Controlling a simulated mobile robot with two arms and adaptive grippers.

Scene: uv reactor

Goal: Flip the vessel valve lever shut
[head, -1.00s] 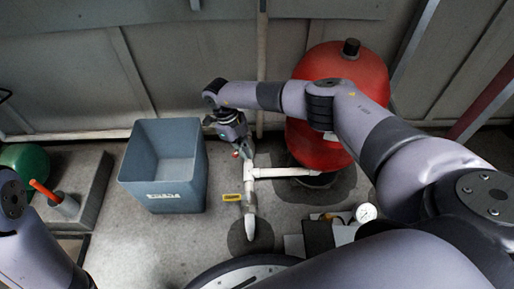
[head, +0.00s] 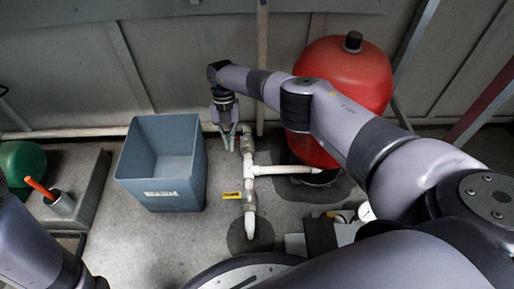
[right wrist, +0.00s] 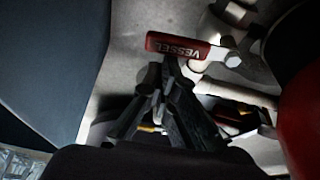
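The vessel valve lever (right wrist: 185,46) is a red handle marked VESSEL, seen in the right wrist view. It lies roughly crosswise there, with a metal bolt at its right end. In the head view the valve is on the white pipe (head: 250,201) and is partly hidden by my right gripper (head: 228,147). In the right wrist view the fingers of this gripper (right wrist: 169,64) come together at their tips, just beside the lever's edge. The lever is not between them, and I cannot tell if they touch it.
The red vessel (head: 345,82) stands right of the pipe, and a side branch runs toward it. A grey-blue open bin (head: 160,197) stands to the left, close to the gripper. A yellow tag (head: 231,195) is beside the pipe. The wall is close behind.

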